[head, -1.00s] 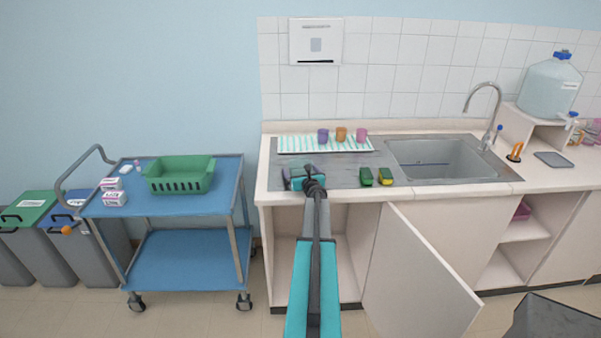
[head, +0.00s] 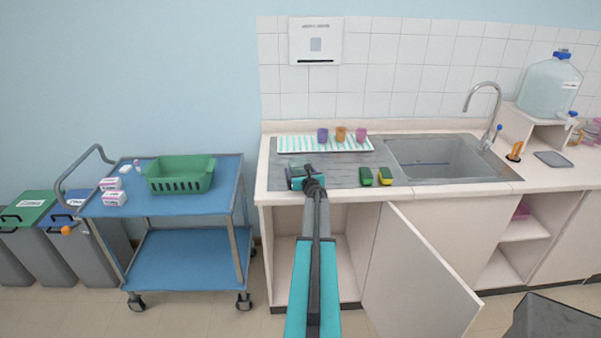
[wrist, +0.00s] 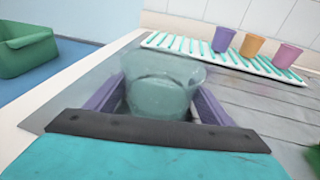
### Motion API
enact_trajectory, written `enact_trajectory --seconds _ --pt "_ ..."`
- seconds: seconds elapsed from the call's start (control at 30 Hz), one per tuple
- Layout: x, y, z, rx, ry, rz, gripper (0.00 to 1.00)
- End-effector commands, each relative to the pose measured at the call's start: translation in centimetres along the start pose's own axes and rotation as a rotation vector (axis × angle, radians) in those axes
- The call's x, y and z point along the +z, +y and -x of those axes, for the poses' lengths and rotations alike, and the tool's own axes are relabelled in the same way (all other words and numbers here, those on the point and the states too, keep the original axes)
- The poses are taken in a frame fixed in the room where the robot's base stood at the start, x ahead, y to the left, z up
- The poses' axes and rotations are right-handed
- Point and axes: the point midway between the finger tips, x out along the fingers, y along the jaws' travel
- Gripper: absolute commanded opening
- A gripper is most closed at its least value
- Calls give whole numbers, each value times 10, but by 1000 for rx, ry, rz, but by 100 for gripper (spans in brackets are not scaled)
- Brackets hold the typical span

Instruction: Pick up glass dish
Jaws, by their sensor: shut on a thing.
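The glass dish (wrist: 160,85) is a clear, faintly teal, round dish with a wide rim. In the wrist view it sits between the two purple fingers of my gripper (wrist: 165,98), which is shut on it. In the head view my gripper (head: 297,178) is over the left part of the grey steel drainboard (head: 340,178), and the dish there is small and mostly hidden by the gripper. I cannot tell whether the dish still touches the surface.
A striped tray (head: 295,149) with purple (head: 322,135), orange (head: 340,134) and pink (head: 361,135) cups stands behind. A cart with a green basket (head: 180,175) stands left. A cabinet door (head: 420,275) hangs open below.

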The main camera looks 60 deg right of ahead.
Motion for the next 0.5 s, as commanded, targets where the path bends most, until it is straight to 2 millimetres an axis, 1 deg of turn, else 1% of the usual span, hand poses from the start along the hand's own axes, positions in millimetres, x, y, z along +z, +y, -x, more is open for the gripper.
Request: enact_trajectory --seconds 0.27,0.5 --pt "4 1 0 1 -1 -1 47" --pt "11 1 2 1 -2 0 47"
